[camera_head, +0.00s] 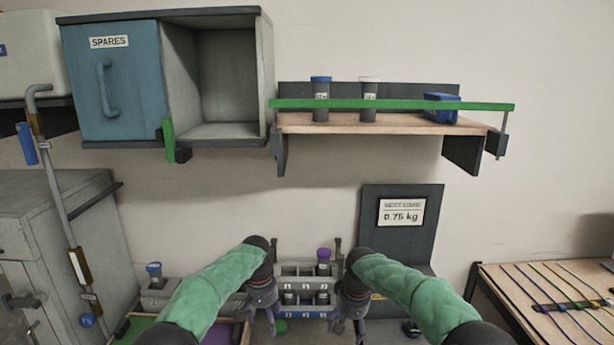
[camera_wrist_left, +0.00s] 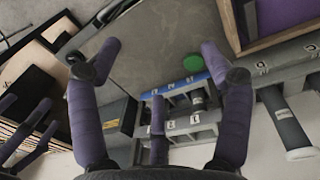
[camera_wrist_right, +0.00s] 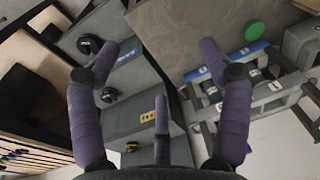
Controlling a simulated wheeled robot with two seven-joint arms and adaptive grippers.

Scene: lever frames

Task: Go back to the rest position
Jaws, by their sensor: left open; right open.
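My left gripper (camera_head: 261,310) and my right gripper (camera_head: 349,318) hang low in the head view, on either side of a grey rack with numbered slots (camera_head: 303,270). In the left wrist view the purple fingers of my left gripper (camera_wrist_left: 155,60) are spread apart with nothing between them. In the right wrist view the fingers of my right gripper (camera_wrist_right: 160,62) are also spread and empty. A purple-capped vial (camera_head: 323,256) stands in the rack, with several dark vials in its lower row.
A shelf (camera_head: 390,123) with a green bar (camera_head: 392,105) holds two vials and a blue item. A blue-doored cabinet (camera_head: 113,80) hangs at upper left. A grey stand with a weight sign (camera_head: 401,212) is behind my right arm. A cable table (camera_head: 550,285) stands right.

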